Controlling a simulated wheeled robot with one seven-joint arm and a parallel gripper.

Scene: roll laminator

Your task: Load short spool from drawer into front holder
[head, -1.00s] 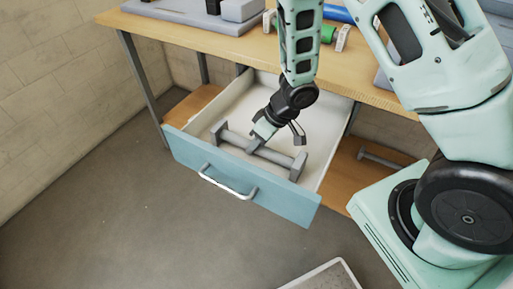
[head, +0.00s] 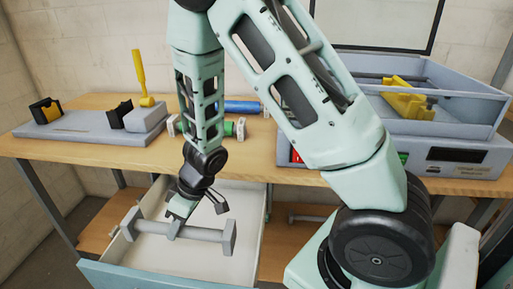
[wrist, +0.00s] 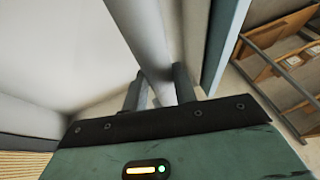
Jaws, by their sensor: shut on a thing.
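A grey short spool (head: 192,231) with square end flanges is gripped by its shaft over the open drawer (head: 257,215). It looks raised from the drawer floor, though by how much I cannot tell. My gripper (head: 177,222) is shut on the shaft; in the wrist view, the fingers (wrist: 158,92) sit on both sides of the grey shaft (wrist: 147,38). The laminator (head: 425,155) stands on the right of the table, partly behind my arm, with yellow brackets (head: 408,100) inside its open top. I cannot tell which part is the front holder.
The wooden tabletop (head: 80,160) carries a grey stand (head: 75,127) with black cradles and an upright yellow tool (head: 140,75) at left. A green roll (head: 230,128) and a blue roll (head: 242,107) lie mid-table. Another grey spool lies on the lower shelf (head: 290,235).

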